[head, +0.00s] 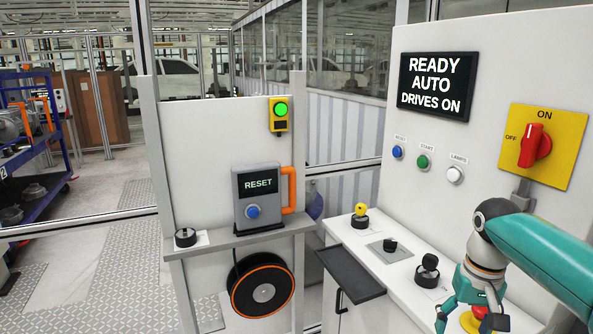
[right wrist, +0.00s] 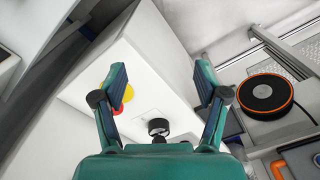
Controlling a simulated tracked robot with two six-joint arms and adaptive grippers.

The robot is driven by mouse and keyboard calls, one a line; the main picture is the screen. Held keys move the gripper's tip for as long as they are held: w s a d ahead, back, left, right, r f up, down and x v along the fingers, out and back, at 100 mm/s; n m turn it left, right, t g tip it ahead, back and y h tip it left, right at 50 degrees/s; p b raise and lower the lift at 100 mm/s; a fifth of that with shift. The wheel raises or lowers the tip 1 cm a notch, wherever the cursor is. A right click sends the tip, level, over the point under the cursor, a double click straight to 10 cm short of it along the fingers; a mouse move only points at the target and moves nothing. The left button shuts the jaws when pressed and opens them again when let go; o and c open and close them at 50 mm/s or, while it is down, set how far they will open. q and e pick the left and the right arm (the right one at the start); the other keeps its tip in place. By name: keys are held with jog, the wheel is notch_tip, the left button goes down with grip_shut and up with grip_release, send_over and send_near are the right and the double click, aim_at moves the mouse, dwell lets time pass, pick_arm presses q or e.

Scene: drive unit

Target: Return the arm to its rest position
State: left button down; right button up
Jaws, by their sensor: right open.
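My right arm (head: 545,255) comes in from the right edge in the head view, teal with a grey and black wrist. Its gripper (head: 470,312) points down over the front right part of the white console. In the right wrist view the gripper (right wrist: 161,78) has its two fingers wide apart with nothing between them. A red button on a yellow base (head: 472,322) is partly hidden behind the gripper. In the right wrist view this button (right wrist: 127,93) shows beside the left finger; I cannot tell whether they touch. My left gripper is not in view.
The white console (head: 345,235) carries a yellow-topped key switch (head: 360,214) and black knobs (head: 428,268). A dark tray (head: 350,272) juts from its front. The panel behind has a display (head: 436,86) and a red rotary switch (head: 534,146). A RESET box (head: 264,197) stands left.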

jog(key=s+a+f+y, duration=0.1)
jog(key=a+f, duration=0.3)
jog(key=f, duration=0.5)
jog(key=s+a+f+n+y, duration=0.1)
jog(key=a+f, duration=0.3)
jog(key=f, duration=0.5)
jog(key=s+a+f+y, duration=0.1)
jog(key=a+f, duration=0.3)
jog(key=f, duration=0.6)
jog(key=s+a+f, duration=0.3)
jog(key=s+f, duration=0.2)
jog(key=s, duration=0.3)
jog(key=s+a+f, duration=0.3)
jog(key=s+f, duration=0.3)
jog(key=s, duration=0.3)
jog(key=shift+a+m+y, duration=0.25)
jog(key=shift+m+y, duration=0.15)
jog(key=shift+f, duration=0.1)
